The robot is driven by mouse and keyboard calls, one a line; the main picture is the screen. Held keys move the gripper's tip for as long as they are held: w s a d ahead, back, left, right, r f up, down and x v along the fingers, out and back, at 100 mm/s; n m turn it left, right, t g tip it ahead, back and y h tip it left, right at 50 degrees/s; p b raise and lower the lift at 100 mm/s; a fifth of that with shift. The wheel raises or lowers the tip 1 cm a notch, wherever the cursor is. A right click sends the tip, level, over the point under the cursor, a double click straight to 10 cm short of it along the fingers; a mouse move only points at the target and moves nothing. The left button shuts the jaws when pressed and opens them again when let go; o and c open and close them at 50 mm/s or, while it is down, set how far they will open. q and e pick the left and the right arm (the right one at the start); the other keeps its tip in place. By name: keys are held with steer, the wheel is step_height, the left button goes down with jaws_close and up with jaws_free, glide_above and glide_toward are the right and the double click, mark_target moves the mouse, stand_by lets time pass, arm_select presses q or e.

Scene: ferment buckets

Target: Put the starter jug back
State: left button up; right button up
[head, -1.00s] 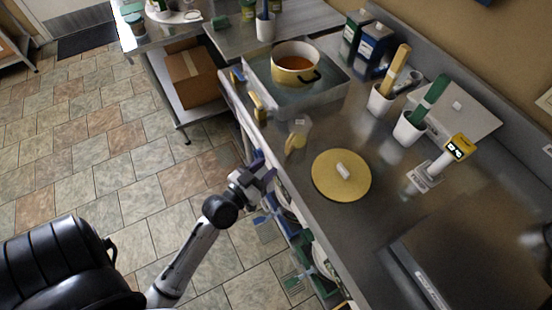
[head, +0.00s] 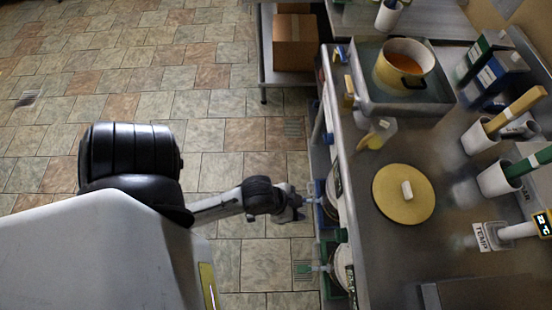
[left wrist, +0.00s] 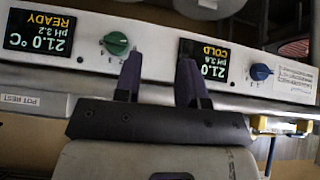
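What looks like the starter jug, a small clear jug with a yellowish part (head: 377,133), stands on the steel counter (head: 372,245) near its front edge, between the water basin and a round yellow lid. My left gripper (head: 300,205) is outside the counter's front edge, below and left of the jug, and does not touch it. In the left wrist view its two dark fingers (left wrist: 160,78) are apart with nothing between them, in front of a control panel. My right gripper is not in view.
A basin (head: 432,109) holds a yellow pot (head: 403,66) of orange liquid. The round lid (head: 404,194) lies nearby. The panel (left wrist: 152,60) has upside-down displays reading READY and COLD, with a green knob (left wrist: 116,43) and a blue knob (left wrist: 261,72). Floor (head: 265,160) left of the counter is clear.

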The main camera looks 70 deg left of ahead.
arm_select(q)
steer(key=s+f+g+y, duration=0.1)
steer(key=s+g, duration=0.2)
steer(key=s, duration=0.3)
steer(key=shift+a+n+g+y, duration=0.3)
steer(key=shift+a+n+y, duration=0.1)
